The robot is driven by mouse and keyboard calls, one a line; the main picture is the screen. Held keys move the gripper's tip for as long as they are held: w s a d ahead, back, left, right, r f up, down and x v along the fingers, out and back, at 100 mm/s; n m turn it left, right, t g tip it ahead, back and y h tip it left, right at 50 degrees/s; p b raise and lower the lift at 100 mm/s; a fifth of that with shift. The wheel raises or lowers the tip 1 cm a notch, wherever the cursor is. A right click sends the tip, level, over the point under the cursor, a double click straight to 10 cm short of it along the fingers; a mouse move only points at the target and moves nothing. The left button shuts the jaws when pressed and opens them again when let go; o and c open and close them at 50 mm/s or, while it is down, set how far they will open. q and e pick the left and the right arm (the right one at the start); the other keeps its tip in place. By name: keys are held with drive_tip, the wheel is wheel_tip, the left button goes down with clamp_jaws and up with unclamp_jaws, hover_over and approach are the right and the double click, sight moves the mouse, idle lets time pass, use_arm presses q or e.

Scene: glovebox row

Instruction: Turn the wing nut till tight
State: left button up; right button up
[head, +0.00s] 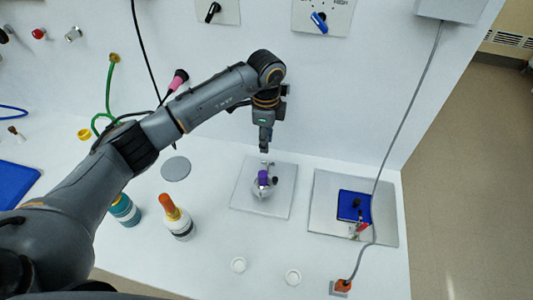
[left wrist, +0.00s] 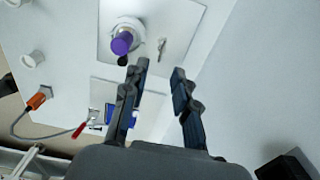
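A grey plate (head: 243,197) on the white bench carries a round silver fitting (head: 262,189) with a purple knob-like top (head: 264,178) and a small dark tip beside it. A small silver piece (head: 267,164) stands near the plate's back; it also shows in the left wrist view (left wrist: 162,46). I cannot tell for sure which of these parts is the wing nut. My left gripper (head: 264,150) points down above and behind the fitting, apart from it. In the left wrist view its fingers (left wrist: 160,68) are spread with nothing between them. My right gripper is not in view.
To the right, another plate (head: 325,228) holds a blue block (head: 347,205) and a red-handled clamp (head: 361,229). A grey cable hangs to an orange plug (head: 343,286). Two bottles (head: 177,218) (head: 124,210) stand left. White caps (head: 238,265) (head: 293,277) lie in front.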

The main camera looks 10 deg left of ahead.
sight(268, 163)
use_arm(q)
drive_tip(key=f, duration=0.2)
drive_tip(key=f+p, duration=0.1)
drive_tip(key=f, duration=0.2)
drive_tip(key=f+p, duration=0.1)
drive_tip(key=f, duration=0.1)
drive_tip(key=shift+w+f, duration=0.25)
drive_tip(key=shift+f, duration=0.8)
clamp_jaws()
